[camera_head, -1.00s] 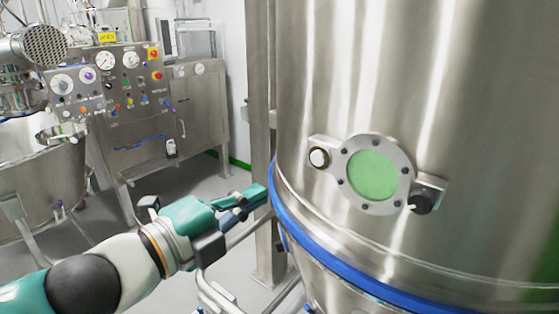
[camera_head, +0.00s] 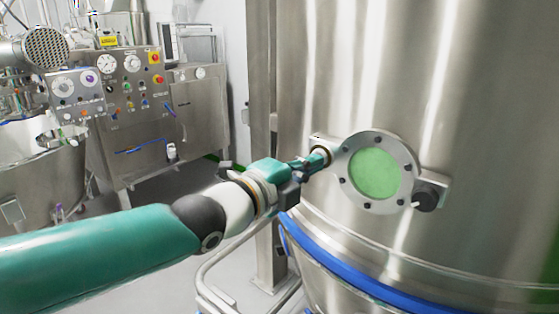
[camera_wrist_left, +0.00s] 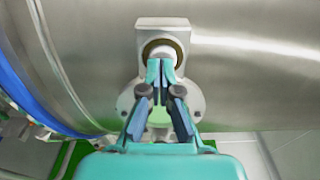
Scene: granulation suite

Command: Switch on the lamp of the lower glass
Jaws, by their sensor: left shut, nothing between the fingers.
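The lower glass (camera_head: 375,174) is a round green sight glass in a bolted steel flange on the big steel vessel. A round button (camera_head: 322,151) with a pale face sits on a small bracket at the flange's left. A black knob (camera_head: 427,196) sits at its right. My left gripper (camera_head: 325,157) is shut and empty, its fingertips at the button and covering part of it. In the left wrist view the shut fingertips (camera_wrist_left: 160,66) lie over the lower part of the button (camera_wrist_left: 163,50); whether they touch it I cannot tell. My right gripper is not in view.
The vessel (camera_head: 480,120) fills the right side, with a blue band (camera_head: 340,272) around it below the glass. Steel pipes (camera_head: 215,285) run below my left arm. A control panel (camera_head: 125,75) with gauges stands at the back left.

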